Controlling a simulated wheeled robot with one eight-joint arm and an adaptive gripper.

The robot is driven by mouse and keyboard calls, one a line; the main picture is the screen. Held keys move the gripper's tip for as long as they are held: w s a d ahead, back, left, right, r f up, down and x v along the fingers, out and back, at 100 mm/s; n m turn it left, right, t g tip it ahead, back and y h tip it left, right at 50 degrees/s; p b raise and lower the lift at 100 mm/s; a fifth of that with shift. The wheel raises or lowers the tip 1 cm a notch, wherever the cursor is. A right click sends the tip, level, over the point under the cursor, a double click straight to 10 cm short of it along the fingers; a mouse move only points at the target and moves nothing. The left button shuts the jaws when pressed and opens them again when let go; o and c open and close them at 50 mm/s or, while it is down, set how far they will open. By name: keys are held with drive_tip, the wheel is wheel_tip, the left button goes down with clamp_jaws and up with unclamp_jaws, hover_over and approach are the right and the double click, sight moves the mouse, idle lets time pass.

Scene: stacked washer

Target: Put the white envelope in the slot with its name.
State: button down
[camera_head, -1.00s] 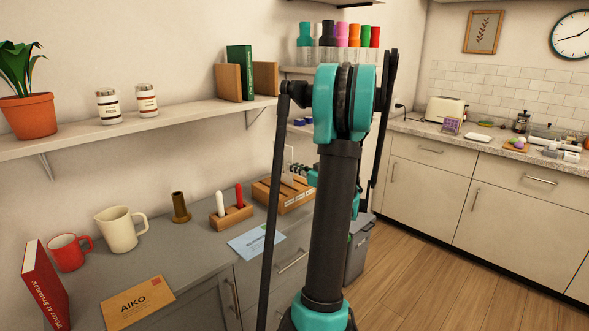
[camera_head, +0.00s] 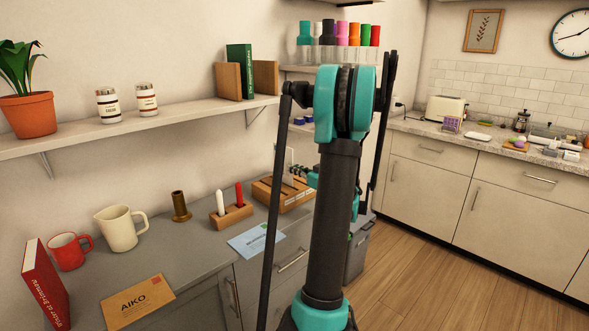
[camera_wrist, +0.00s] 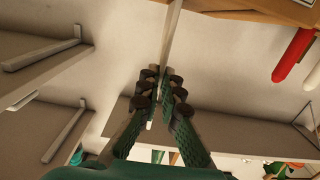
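My gripper (camera_wrist: 160,92) is shut on a thin pale sheet seen edge-on, which appears to be the white envelope (camera_wrist: 173,35). The name on it is not visible. In the head view, my gripper (camera_head: 297,171) is just above the wooden slotted holder (camera_head: 293,200) on the grey counter, partly behind my arm. The holder's edge also shows at the top of the wrist view (camera_wrist: 265,12), where the envelope extends toward it. I cannot tell whether the envelope is inside a slot. The slot labels are too small to read.
A candle block (camera_head: 231,217) with white and red candles stands left of the holder. A blue envelope (camera_head: 254,241) and a brown envelope marked AIKO (camera_head: 137,302) lie on the counter. A brass holder (camera_head: 180,208), cream jug (camera_head: 118,230) and red mug (camera_head: 67,252) stand further left. A shelf (camera_head: 150,122) hangs above.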

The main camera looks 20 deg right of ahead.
drive_tip(key=shift+f, duration=2.7)
drive_tip(key=c, duration=1.6)
unclamp_jaws()
drive_tip(key=shift+c, duration=0.2)
drive_tip(key=shift+s+d, duration=0.1)
drive_tip(key=shift+s, duration=0.05)
drive_tip(key=v, duration=1.1)
drive_tip(key=shift+s, duration=0.35)
drive_tip(key=shift+d, duration=0.15)
